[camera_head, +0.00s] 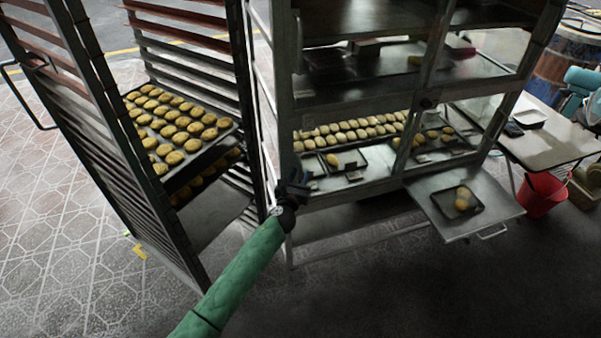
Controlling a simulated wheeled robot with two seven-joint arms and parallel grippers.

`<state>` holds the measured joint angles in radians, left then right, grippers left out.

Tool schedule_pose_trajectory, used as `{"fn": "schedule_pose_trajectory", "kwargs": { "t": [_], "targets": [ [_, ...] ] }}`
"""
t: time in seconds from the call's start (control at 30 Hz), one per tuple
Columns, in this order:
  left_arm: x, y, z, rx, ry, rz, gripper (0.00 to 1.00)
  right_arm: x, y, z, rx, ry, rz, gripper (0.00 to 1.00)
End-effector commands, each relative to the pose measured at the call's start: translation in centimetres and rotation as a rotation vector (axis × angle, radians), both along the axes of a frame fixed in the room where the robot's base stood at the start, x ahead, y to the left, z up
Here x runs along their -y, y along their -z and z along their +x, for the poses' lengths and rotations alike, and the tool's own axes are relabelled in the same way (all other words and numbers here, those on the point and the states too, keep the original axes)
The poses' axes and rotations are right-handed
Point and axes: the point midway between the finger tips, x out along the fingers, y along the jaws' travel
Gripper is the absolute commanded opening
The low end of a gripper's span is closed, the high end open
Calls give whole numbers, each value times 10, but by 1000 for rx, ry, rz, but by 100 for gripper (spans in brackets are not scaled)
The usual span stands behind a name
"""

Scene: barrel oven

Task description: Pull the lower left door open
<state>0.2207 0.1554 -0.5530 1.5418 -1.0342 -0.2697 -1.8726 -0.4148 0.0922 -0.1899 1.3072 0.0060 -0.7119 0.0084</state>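The metal cabinet (292,130) stands in the middle of the view, with upper and lower glazed sections. Its lower left section (348,160) shows rows of buns and a dark tray with a bun inside; whether its door is shut I cannot tell. My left gripper (296,184), dark and small, is at the lower left corner of this section, on my green-sleeved arm. I cannot tell whether its fingers are open or shut, or whether it touches the cabinet. My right gripper is not in view.
A flat metal panel (440,219) with a handle juts out at the lower right, bearing a small tray with buns. A tall rack (95,80) with bun trays stands at left. A red bucket (540,195) and a table (552,142) are at right. The front floor is clear.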

Motion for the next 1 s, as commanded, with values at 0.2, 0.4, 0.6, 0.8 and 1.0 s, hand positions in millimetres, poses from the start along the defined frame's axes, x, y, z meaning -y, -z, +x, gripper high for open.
{"fn": "schedule_pose_trajectory", "kwargs": {
  "t": [0.2,0.4,0.6,0.8,1.0],
  "targets": [
    [3,0,10,-1,-1,-2,29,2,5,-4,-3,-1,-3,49],
    [3,0,11,-1,0,-2,29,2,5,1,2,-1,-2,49],
    [3,0,10,-1,0,-2,0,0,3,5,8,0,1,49],
    [3,0,10,-1,0,-2,0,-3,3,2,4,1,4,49],
    [7,0,11,-1,1,-2,0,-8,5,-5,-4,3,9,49]
  ]
}}
